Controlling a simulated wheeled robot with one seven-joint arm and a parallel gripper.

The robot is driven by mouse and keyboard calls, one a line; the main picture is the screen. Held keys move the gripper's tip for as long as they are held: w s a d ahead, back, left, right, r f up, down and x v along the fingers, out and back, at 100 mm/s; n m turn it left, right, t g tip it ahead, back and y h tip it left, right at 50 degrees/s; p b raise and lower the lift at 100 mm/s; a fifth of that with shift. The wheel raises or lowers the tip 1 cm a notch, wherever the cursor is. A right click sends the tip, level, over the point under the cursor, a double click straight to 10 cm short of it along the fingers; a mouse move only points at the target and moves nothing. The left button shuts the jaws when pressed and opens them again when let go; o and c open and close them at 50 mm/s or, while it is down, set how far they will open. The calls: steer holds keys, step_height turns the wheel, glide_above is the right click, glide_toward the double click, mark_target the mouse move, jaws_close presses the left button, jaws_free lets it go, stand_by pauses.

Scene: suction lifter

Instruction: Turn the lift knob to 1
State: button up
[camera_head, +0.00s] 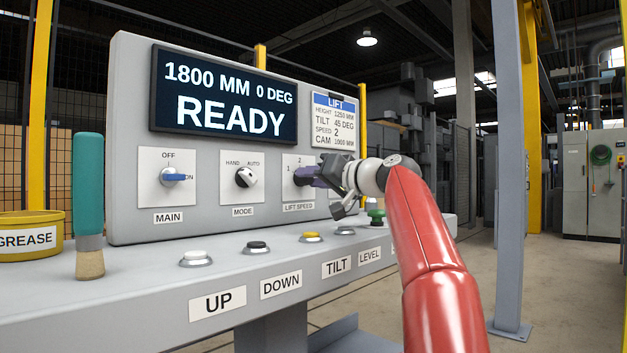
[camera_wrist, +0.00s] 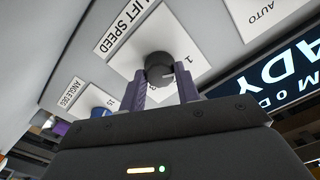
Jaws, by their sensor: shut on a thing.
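The black lift speed knob (camera_wrist: 158,68) sits on its white plate, labelled LIFT SPEED, in the wrist view. A pale mark on the knob lies on the side towards the printed 1, but its exact direction is hard to read. In the head view the plate (camera_head: 291,190) shows 1 at left and 2 at top, with the knob mostly hidden by my gripper (camera_head: 305,174). My gripper's two purple fingers also show in the wrist view (camera_wrist: 162,80), one on each side of the knob, shut on it.
The main switch (camera_head: 174,177) and mode knob (camera_head: 245,177) are to the left. A display (camera_head: 225,95) reads 1800 MM, 0 DEG, READY; a card (camera_head: 334,120) lists speed 2. Push buttons (camera_head: 257,247) line the ledge below. A teal-handled brush (camera_head: 89,190) and grease tin (camera_head: 30,238) stand left.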

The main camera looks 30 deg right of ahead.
steer(key=shift+f, duration=0.1)
steer(key=o, duration=1)
steer(key=b+v, duration=0.2)
steer(key=v, duration=0.5)
steer(key=shift+s+d+b, duration=0.1)
steer(key=shift+s+b, duration=0.2)
steer(key=shift+s, duration=0.05)
steer(key=shift+s, duration=0.1)
